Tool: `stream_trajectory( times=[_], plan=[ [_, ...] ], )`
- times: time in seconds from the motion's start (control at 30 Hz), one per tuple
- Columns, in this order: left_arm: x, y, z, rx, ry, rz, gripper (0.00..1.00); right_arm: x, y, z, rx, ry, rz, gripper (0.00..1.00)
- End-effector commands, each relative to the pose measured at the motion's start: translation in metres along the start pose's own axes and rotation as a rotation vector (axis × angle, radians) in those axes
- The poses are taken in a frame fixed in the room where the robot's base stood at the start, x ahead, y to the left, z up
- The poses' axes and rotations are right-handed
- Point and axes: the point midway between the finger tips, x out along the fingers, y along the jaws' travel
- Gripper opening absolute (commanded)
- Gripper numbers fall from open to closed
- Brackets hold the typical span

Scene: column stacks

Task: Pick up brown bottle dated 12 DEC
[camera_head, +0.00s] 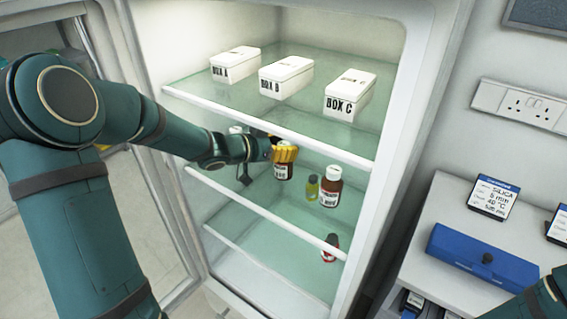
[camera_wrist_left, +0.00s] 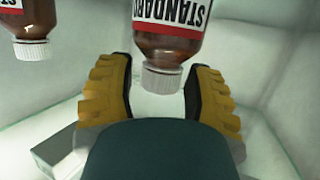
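My left gripper (camera_head: 284,152), with yellow fingers, reaches into the open fridge over a brown bottle (camera_head: 284,173) on the middle shelf. In the left wrist view this brown bottle (camera_wrist_left: 172,38) appears upside down, with a white cap and a label reading "STANDARD". The left fingers (camera_wrist_left: 160,88) are apart on either side of the cap, with gaps visible. Another brown bottle (camera_head: 329,188) with a white cap stands to the right. The left wrist view also shows a second brown bottle (camera_wrist_left: 36,28) at its top left corner. No date is legible. My right gripper is out of view.
A small yellow-green bottle (camera_head: 312,188) stands close beside the right brown bottle. A dark bottle (camera_head: 330,247) is on the lower shelf, partly hidden by the shelf edge. Boxes A (camera_head: 235,64), B (camera_head: 286,76) and C (camera_head: 350,95) sit on the glass shelf above.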

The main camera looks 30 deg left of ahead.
Motion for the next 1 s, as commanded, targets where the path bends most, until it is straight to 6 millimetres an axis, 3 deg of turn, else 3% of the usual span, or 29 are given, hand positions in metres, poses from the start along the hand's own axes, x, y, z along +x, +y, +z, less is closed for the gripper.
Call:
stream_trajectory(
  times=[0.03,0.1,0.13,0.63,0.77,0.97,1.0],
  plan=[
    [0.000,0.000,0.000,0.000,0.000,0.000,0.29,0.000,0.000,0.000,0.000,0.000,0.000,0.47],
    [0.000,0.000,0.000,0.000,0.000,0.000,0.04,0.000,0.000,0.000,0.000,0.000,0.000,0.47],
    [0.000,0.000,0.000,0.000,0.000,0.000,0.00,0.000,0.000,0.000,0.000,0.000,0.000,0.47],
    [-0.001,0.000,-0.002,0.000,0.000,0.000,0.00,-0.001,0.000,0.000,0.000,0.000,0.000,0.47],
    [-0.004,0.000,-0.011,0.002,0.001,-0.001,0.00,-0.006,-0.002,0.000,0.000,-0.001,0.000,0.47],
    [-0.013,0.000,-0.040,0.003,0.002,-0.001,0.00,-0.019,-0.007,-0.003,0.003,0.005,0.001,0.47],
    [-0.021,-0.002,-0.034,0.000,-0.001,-0.005,0.00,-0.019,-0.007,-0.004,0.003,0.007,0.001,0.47]
  ],
)
